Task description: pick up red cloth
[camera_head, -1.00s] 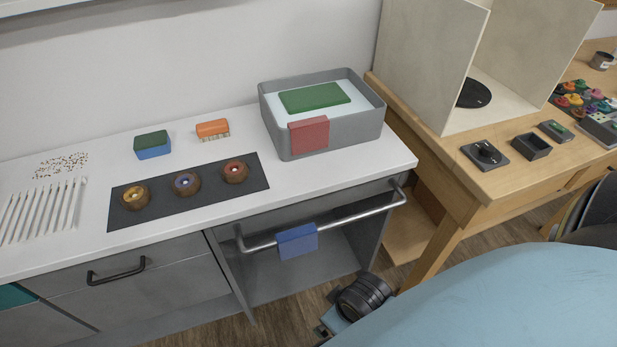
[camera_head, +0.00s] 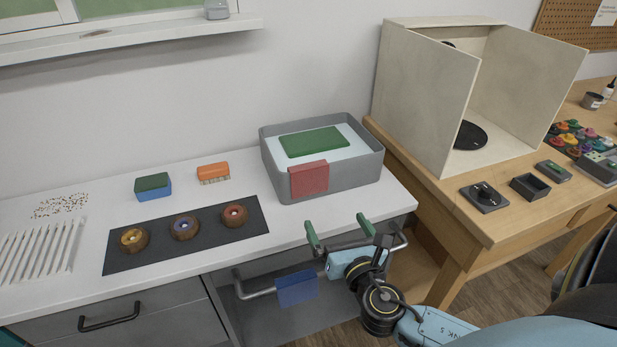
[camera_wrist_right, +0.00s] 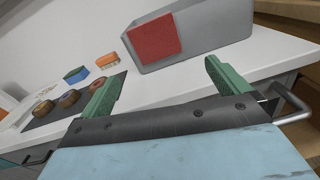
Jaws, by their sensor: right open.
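The red cloth (camera_head: 309,178) hangs over the front wall of a grey basin (camera_head: 352,176) on the white counter. It also shows in the right wrist view (camera_wrist_right: 154,41), on the basin's wall beyond the fingers. My right gripper (camera_head: 338,231) is open and empty, with green fingertips, in front of the counter edge and below the cloth. In the right wrist view its fingers (camera_wrist_right: 160,88) are wide apart and do not touch the cloth. My left gripper is not in view.
A green cloth (camera_head: 314,141) lies in the basin. A blue cloth (camera_head: 297,288) hangs on the rail (camera_head: 258,293) below the counter. A dark mat (camera_head: 150,259) with three round wooden pieces, a green-blue sponge (camera_head: 153,186) and an orange brush (camera_head: 213,171) are left of the basin.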

